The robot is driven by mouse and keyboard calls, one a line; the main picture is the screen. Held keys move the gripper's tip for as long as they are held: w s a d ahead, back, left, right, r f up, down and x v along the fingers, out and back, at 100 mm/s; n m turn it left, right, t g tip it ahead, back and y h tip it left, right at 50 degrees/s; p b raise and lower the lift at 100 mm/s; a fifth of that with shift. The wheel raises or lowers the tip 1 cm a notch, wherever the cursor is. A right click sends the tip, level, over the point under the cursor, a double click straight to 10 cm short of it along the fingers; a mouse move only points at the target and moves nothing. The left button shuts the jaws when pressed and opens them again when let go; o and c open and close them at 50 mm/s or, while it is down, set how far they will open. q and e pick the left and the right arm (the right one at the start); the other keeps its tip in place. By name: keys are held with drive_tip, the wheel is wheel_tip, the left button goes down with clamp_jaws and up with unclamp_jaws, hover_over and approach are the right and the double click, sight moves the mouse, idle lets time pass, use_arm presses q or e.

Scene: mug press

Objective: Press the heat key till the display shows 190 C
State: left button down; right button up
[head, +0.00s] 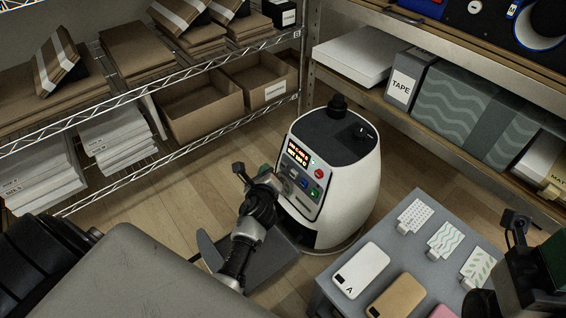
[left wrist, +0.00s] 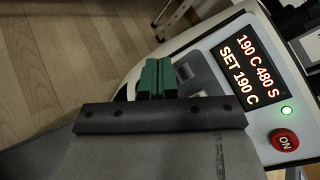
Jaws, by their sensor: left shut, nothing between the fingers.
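The white press (head: 352,200) stands on the floor with its control panel facing left. Its display (head: 299,152) is lit; in the left wrist view the display (left wrist: 243,70) reads "190 C 480 S" above "SET 190 C". My left gripper (head: 264,172) is at the panel's left side. In the left wrist view its green fingers (left wrist: 157,78) are shut and empty, beside the grey keys (left wrist: 184,72). The fingers partly hide the keys, so I cannot tell whether they touch one. My right gripper (head: 516,228) is at the right edge, its jaws unclear.
A grey table (head: 335,293) with phone cases and patterned cards stands at the front right. Shelves line the back left and right. Wooden floor (head: 195,210) is open left of the press.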

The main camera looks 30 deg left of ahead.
use_arm(q)
drive_tip(key=shift+s+a+r+p, duration=0.15)
drive_tip(key=shift+s+a+p, duration=0.1)
drive_tip(key=shift+s, duration=0.35)
drive_tip(key=shift+s+a+r+p, duration=0.15)
drive_tip(key=shift+s+a+p, duration=0.1)
drive_tip(key=shift+s, duration=0.35)
